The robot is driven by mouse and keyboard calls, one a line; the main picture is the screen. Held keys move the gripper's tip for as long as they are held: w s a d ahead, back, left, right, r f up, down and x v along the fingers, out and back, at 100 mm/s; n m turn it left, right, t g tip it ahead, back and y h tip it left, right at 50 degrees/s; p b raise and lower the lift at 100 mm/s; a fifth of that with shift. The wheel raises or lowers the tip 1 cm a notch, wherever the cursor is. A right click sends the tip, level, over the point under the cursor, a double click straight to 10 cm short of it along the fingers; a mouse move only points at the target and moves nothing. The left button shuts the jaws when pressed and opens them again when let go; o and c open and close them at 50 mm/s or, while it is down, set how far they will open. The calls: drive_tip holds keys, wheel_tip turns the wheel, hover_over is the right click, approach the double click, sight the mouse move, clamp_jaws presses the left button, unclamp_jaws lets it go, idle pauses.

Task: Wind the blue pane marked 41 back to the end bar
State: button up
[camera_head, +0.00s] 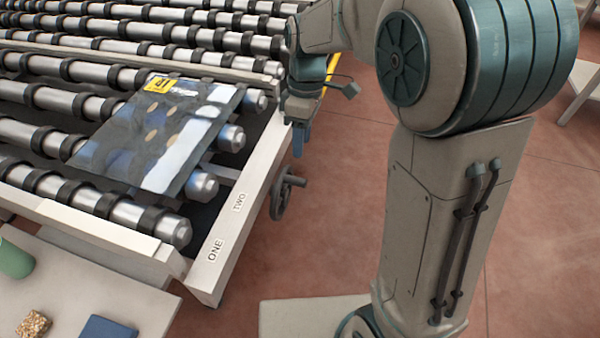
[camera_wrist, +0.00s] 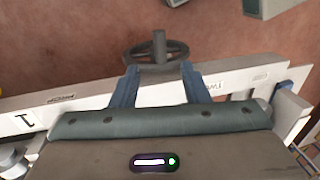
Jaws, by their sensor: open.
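The blue pane (camera_head: 150,135) lies flat across the rollers near the right end of the conveyor. It has a yellow label (camera_head: 158,83) whose number I cannot read surely, cork-coloured dots and a bright reflection. A handwheel (camera_head: 283,193) with a handle sticks out from the conveyor's white side rail (camera_head: 240,200), beside the mark TWO. In the wrist view the handwheel (camera_wrist: 156,52) is ahead, between and just beyond my fingertips. My gripper (camera_wrist: 157,78) is open and empty, with both fingers apart. In the head view my gripper (camera_head: 298,140) hangs just above the handwheel, fingers pointing down.
The rail also carries the mark ONE (camera_head: 215,250) at its near corner. A grey table (camera_head: 80,290) at the lower left holds a green cup (camera_head: 14,260), a speckled block (camera_head: 33,324) and a blue block (camera_head: 107,328).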

sight(299, 178)
drive_tip(key=f, duration=0.3)
drive_tip(key=s+f, duration=0.1)
drive_tip(key=f, duration=0.2)
drive_tip(key=s+f, duration=0.1)
drive_tip(key=f, duration=0.3)
drive_tip(key=shift+a, duration=0.35)
clamp_jaws()
